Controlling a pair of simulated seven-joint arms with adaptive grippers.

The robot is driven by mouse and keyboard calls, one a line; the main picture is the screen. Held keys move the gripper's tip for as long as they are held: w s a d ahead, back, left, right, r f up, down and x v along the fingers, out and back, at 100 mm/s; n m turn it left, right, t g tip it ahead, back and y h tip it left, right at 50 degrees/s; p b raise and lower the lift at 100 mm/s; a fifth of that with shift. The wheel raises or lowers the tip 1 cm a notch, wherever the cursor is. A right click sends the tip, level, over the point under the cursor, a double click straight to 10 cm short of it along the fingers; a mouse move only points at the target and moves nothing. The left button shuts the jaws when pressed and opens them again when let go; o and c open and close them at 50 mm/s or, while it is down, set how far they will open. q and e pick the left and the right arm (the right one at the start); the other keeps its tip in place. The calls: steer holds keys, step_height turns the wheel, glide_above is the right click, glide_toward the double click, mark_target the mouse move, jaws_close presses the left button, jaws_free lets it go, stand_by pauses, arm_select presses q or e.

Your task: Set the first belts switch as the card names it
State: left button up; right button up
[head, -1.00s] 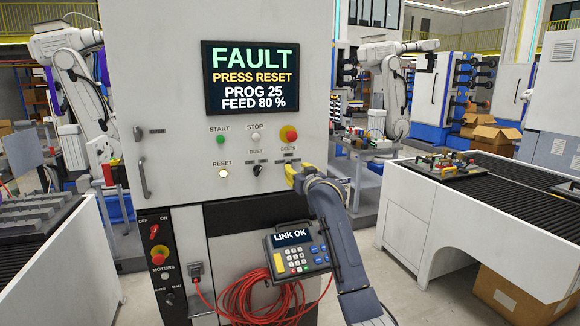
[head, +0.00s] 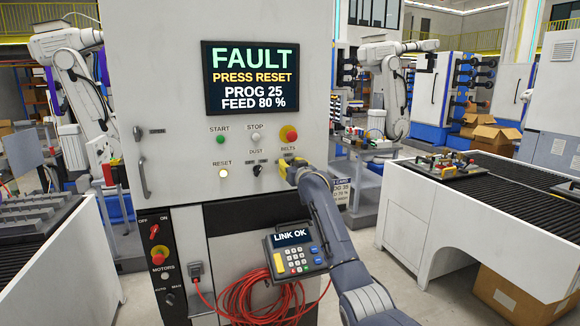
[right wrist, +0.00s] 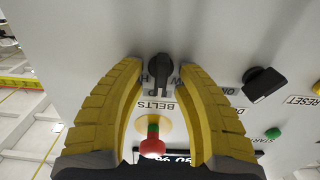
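My right gripper (head: 287,168), with yellow fingers, is at the panel below the BELTS label in the head view. In the right wrist view its fingers (right wrist: 160,66) stand on both sides of the black belts switch (right wrist: 160,68), with small gaps, so it is open around the knob. The knob's handle looks roughly upright in that view; its end labels are partly covered. In the head view the gripper hides this switch. The card (head: 341,190) is on the right, partly behind my arm; only "OG 35" and part of a lower line show. My left gripper is not in view.
The black dust switch (head: 258,171) sits just left of my gripper. A red stop button (head: 289,133) is above it. The lit reset button (head: 223,173) is farther left. A keypad unit (head: 296,250) and red cable (head: 260,295) are below. The screen (head: 254,77) reads FAULT, PRESS RESET.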

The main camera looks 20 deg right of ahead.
jaws_close()
stand_by(0.5)
steer(key=m, duration=0.4)
steer(key=shift+d+m, duration=0.15)
steer(key=shift+m, duration=0.15)
steer(key=shift+d+f+m, duration=0.1)
steer(key=shift+m, duration=0.95)
steer(key=shift+d+f+m, duration=0.1)
steer(key=shift+m, duration=0.95)
jaws_free()
